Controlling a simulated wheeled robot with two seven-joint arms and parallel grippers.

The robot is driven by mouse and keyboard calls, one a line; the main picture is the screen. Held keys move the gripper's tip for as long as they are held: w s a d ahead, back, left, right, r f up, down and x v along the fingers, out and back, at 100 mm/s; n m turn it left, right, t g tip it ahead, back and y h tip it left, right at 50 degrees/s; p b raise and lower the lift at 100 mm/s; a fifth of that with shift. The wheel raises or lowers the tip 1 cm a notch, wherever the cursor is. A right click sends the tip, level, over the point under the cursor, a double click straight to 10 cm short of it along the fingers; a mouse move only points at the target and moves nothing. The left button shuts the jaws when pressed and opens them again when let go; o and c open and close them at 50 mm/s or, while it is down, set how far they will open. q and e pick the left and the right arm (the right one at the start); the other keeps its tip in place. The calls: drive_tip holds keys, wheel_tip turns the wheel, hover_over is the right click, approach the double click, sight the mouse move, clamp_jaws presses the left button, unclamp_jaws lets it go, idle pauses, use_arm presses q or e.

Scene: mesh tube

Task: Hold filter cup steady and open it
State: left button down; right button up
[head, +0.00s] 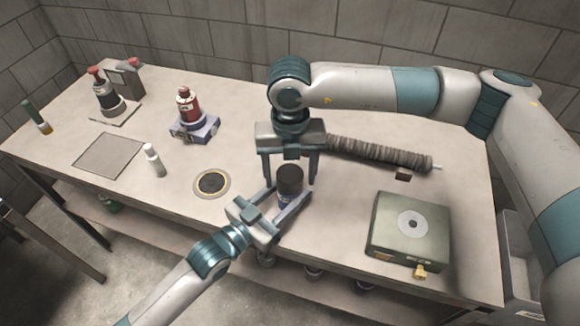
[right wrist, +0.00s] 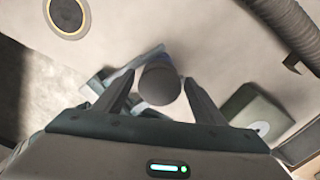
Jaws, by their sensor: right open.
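The filter cup (head: 289,181) stands upright near the table's front edge, with a dark round lid above a purple-blue lower body. In the right wrist view its dark top (right wrist: 159,84) shows between my right fingers. My left gripper (head: 292,194) comes in from the front left, its two fingers closed around the lower body. My right gripper (head: 290,180) points down from above, open, with one finger on each side of the lid and a visible gap; it also shows in the right wrist view (right wrist: 158,85). The fingers hide part of the lower body.
A ribbed mesh tube (head: 380,151) lies behind to the right. A green-grey box (head: 408,229) stands at the right front. A round dark disc (head: 212,184) and a white bottle (head: 154,160) are to the left. A red bottle (head: 187,106) stands on a grey-blue base behind.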

drive_tip(key=c, duration=1.1)
drive_tip(key=n, duration=2)
drive_tip(key=shift+d, duration=0.1)
drive_tip(key=n, duration=0.4)
drive_tip(key=shift+n, duration=0.3)
drive_tip(key=n, duration=0.4)
drive_tip(key=shift+r, duration=0.1)
